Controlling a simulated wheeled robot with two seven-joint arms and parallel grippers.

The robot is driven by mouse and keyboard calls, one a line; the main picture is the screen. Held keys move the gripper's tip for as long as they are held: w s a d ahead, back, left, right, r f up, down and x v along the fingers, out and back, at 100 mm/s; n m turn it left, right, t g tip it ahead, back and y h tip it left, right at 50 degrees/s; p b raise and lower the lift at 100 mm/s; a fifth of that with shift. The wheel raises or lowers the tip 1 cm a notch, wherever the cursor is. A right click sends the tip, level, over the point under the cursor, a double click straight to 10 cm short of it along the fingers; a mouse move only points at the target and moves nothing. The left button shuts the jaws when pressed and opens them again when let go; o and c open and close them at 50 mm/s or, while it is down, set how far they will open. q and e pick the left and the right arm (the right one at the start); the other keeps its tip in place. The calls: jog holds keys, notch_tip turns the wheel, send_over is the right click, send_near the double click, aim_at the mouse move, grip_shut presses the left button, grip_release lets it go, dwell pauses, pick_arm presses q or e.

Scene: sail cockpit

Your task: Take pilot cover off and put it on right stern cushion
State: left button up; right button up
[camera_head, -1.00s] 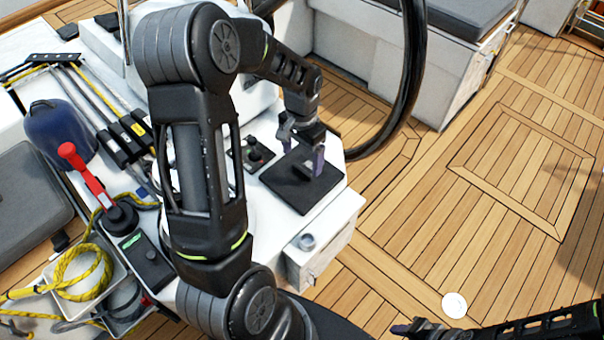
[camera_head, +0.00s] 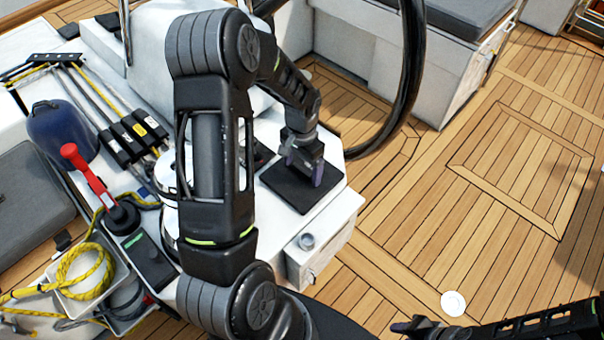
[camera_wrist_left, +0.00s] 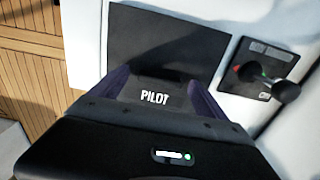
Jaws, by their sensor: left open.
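The pilot cover (camera_head: 291,192) is a flat dark square on the white console; in the left wrist view its dark panel (camera_wrist_left: 165,45) lies ahead, with the word PILOT nearer me. My left gripper (camera_head: 305,168) is over the cover, open. In the left wrist view its two purple fingers (camera_wrist_left: 158,90) stand on either side of the PILOT part; I cannot tell whether they touch it. My right gripper (camera_head: 416,327) is low at the bottom right, its jaws unclear. Grey cushions show at left (camera_head: 30,205) and at the back right (camera_head: 450,12); I cannot tell which is the right stern one.
A black wheel rim (camera_head: 410,80) rises behind the console. A small lever control (camera_wrist_left: 268,82) sits right of the cover in the wrist view. A red-handled winch (camera_head: 90,175), blue bag (camera_head: 62,135) and yellow rope (camera_head: 85,270) are at left. The teak floor at right is mostly clear.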

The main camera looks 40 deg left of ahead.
aim_at(302, 169)
pick_arm(q)
jog(key=shift+c, duration=0.3)
jog(key=c, duration=1.4)
jog(key=shift+r, duration=0.1)
jog(key=shift+c, duration=0.2)
notch_tip(302, 169, up, 10)
jog(key=b, duration=0.1)
